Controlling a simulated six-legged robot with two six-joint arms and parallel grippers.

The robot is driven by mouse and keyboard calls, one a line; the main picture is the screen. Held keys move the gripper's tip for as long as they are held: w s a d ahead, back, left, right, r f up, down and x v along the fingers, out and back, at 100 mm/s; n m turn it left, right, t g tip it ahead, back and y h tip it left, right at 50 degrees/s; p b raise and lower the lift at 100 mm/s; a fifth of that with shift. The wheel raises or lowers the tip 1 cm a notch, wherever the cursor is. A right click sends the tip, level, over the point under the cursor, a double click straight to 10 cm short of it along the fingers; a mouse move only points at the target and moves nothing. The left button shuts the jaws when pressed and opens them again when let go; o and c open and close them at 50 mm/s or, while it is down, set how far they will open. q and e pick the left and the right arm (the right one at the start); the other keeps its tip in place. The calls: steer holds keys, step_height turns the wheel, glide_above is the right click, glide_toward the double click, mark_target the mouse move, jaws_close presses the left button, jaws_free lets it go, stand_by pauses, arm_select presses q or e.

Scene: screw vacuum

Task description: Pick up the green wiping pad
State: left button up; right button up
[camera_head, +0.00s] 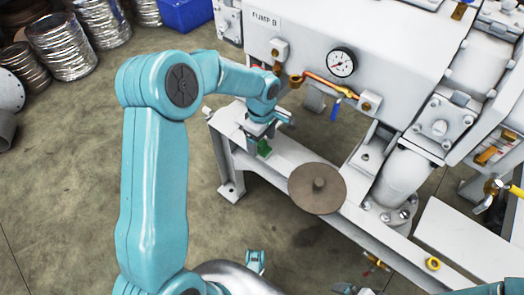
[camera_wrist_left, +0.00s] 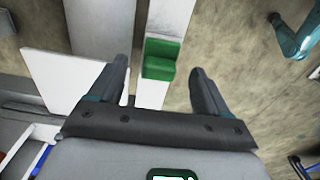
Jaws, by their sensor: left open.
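The green wiping pad (camera_head: 264,148) is a small green block on the light beam of the pump frame, near its left end. In the left wrist view the pad (camera_wrist_left: 161,58) shows a raised back part and a lower front part. My left gripper (camera_head: 262,133) is just above the pad and partly covers it. In the left wrist view the open, empty fingers (camera_wrist_left: 160,68) appear on either side of the pad, with gaps on both sides. Whether they are down at its height I cannot tell. I cannot make out my right gripper.
A brown round disc with a knob (camera_head: 317,188) lies on the same beam, right of the pad. The white pump housing (camera_head: 400,45) with a gauge (camera_head: 341,62) and copper pipe stands behind. A yellow ring (camera_head: 433,264) is farther right.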

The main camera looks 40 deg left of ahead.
arm_select(q)
step_height(320, 180, down, 3)
steer(key=shift+r, duration=0.3)
arm_select(e)
steer(key=shift+w+f, duration=0.15)
steer(key=shift+f, duration=0.35)
arm_select(q)
steer(key=c, duration=1.1)
steer(key=shift+c, duration=0.2)
steer(key=shift+r, duration=0.1)
